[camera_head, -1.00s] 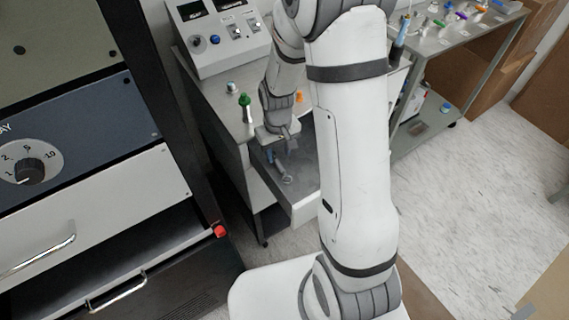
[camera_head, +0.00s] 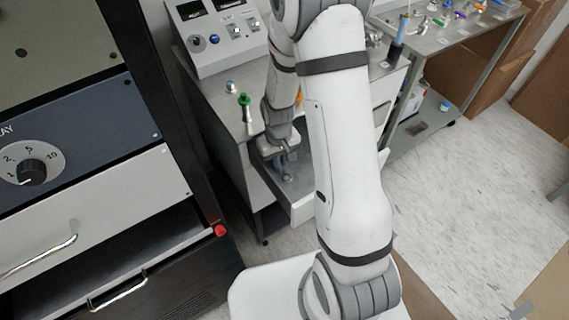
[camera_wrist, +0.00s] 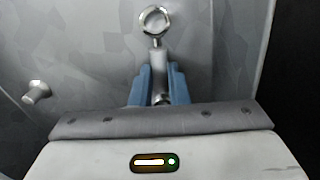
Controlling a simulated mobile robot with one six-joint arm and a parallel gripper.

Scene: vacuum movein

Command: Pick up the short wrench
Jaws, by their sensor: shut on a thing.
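The short wrench (camera_wrist: 155,20) shows in the wrist view as a metal tool with a ring end pointing away from me. Its shaft runs back between the two blue fingers of my gripper (camera_wrist: 158,85), which are shut on it. The wrench's near end is mostly hidden by the fingers and the gripper body. In the head view my gripper (camera_head: 281,162) is inside the open drawer (camera_head: 302,208) of the grey bench. The ring end (camera_head: 288,177) shows small there. I cannot tell whether the wrench touches the drawer floor.
A small metal knob or cylinder (camera_wrist: 37,93) is at the left in the wrist view. A control box (camera_head: 218,38) and a green-topped item (camera_head: 246,106) stand on the bench. A second table (camera_head: 450,45) with small parts is at the back right. A dark cabinet (camera_head: 90,150) fills the left.

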